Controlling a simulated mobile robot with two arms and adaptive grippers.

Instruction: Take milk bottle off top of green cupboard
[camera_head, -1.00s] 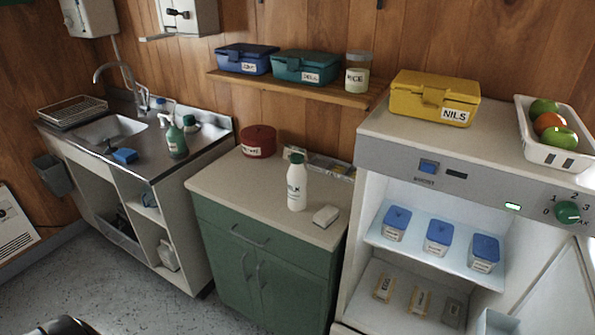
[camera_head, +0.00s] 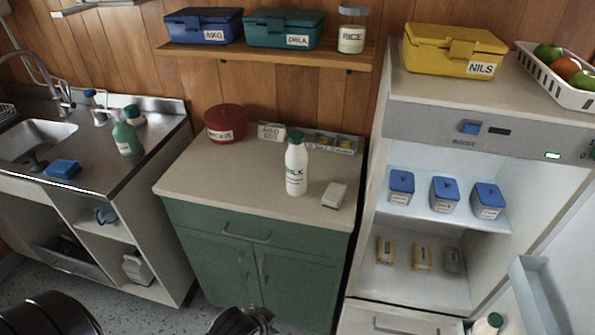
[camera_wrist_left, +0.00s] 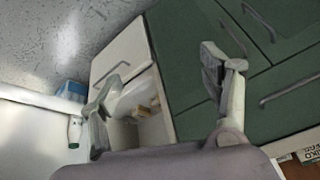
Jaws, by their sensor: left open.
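The white milk bottle (camera_head: 297,168) with a green cap stands upright on the pale top of the green cupboard (camera_head: 205,183), near its middle. The cupboard's green front (camera_wrist_left: 187,50) and handles show in the left wrist view, with no bottle on its top visible there. My left gripper (camera_wrist_left: 162,85) is open and empty in that view, its fingers spread in front of the cupboard and the fridge's lower part. In the head view only a dark part of it, at the bottom edge below the cupboard top, shows. My right gripper is not in view.
A white block (camera_head: 335,195) lies right of the bottle; a red tin (camera_head: 225,124) and a low tray (camera_head: 332,141) stand behind. A shelf (camera_head: 270,54) with boxes hangs above. The open fridge (camera_head: 400,240) stands right, the sink (camera_head: 40,140) left. The cupboard top's front left is clear.

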